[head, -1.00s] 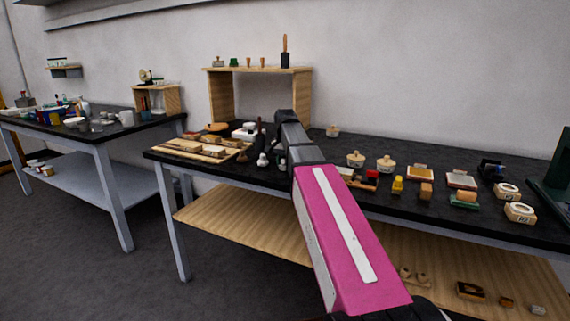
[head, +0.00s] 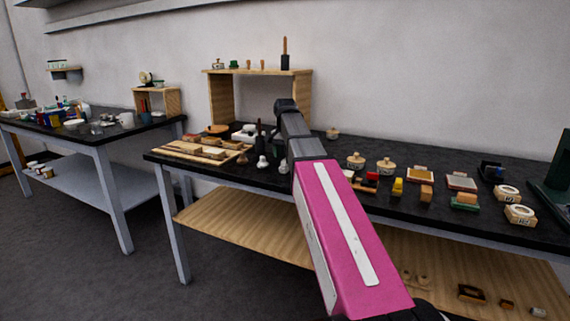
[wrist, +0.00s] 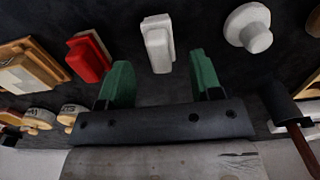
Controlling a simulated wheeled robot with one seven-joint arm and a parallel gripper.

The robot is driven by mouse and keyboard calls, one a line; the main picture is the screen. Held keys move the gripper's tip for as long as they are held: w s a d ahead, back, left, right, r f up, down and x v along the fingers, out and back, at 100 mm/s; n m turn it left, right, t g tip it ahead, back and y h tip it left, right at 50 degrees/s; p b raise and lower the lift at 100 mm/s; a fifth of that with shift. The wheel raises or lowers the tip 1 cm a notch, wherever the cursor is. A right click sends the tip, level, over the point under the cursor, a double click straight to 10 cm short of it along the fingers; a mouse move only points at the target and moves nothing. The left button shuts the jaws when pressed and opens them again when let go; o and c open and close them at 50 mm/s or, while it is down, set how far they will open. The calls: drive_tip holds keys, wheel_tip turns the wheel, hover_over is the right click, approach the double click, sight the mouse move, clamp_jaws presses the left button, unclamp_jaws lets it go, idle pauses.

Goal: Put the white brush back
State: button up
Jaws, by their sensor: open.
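A white block-shaped piece, which looks like the white brush (wrist: 157,43), lies on the black tabletop in the wrist view. It lies ahead of the gap between the fingertips of my gripper (wrist: 161,80). My gripper is open, with its two green fingers apart and nothing between them. The white piece looks clear of both fingers. In the head view my pink and grey arm reaches over the table and hides the gripper's fingers and much of the tabletop there.
A red block (wrist: 89,56) lies left of the white piece, and a round white object (wrist: 248,27) lies right of it. A black tool with a wooden handle (wrist: 285,108) is close to the right.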

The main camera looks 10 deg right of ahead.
sight(285, 159)
wheel_tip(285, 159, up, 7)
drive_tip(key=shift+r, duration=0.2)
drive_tip(key=shift+d, duration=0.1)
idle(1.3)
